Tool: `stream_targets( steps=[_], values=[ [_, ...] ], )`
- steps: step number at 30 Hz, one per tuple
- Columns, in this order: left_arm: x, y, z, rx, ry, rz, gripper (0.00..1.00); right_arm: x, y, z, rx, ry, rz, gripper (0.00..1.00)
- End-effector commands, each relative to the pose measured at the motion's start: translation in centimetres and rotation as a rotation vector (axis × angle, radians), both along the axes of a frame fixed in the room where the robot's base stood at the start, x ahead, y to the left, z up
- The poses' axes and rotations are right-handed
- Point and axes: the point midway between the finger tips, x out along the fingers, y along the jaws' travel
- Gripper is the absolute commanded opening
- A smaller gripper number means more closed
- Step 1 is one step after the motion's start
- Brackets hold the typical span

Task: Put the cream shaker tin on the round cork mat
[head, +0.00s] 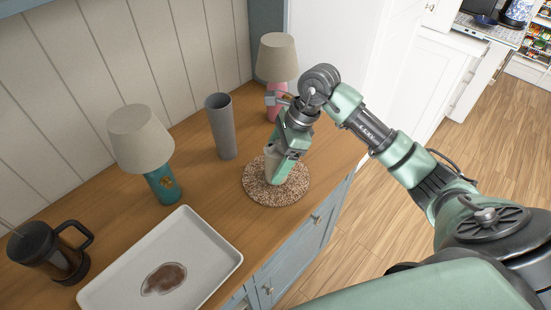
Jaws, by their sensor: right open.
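The round cork mat (262,196) lies on the wooden counter near its front edge. The cream shaker tin (271,163) appears to stand on the mat, largely hidden behind my right gripper. My right gripper (279,171) points down over the mat with its fingers at the tin; it is open. The hidden side of the tin leaves any finger contact unclear. My left gripper is not in view.
A tall grey cup (221,127) stands left of the mat. A pink-based lamp (277,58) is behind my right gripper. A teal-based lamp (144,140), a white tray (205,240) with a brown patch, and a French press (48,252) are further left.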

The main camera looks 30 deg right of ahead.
Motion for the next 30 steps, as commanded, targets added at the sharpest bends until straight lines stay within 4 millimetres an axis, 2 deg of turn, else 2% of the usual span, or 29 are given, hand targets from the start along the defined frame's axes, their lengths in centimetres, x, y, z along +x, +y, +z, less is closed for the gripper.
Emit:
stream_targets(
  steps=[2, 5, 15, 19, 24, 30],
  values=[
    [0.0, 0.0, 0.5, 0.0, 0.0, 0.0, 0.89, 0.0, 0.0, 0.5, 0.0, 0.0, 0.0, 0.75],
    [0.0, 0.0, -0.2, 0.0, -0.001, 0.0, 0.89, 0.0, -0.5, 1.2, -0.001, -0.005, -0.001, 0.75],
    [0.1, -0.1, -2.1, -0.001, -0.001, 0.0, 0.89, -0.8, -3.1, 7.8, -0.003, -0.007, -0.001, 0.75],
    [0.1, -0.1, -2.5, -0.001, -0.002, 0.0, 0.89, -1.1, -3.9, 9.8, -0.001, -0.004, -0.002, 0.75],
    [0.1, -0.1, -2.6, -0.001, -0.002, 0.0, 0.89, -1.3, -4.3, 11.1, 0.0, -0.001, 0.0, 0.75],
    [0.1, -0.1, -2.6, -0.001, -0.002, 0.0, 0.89, -1.4, -4.4, 11.3, 0.0, 0.001, 0.0, 0.75]
  ],
)
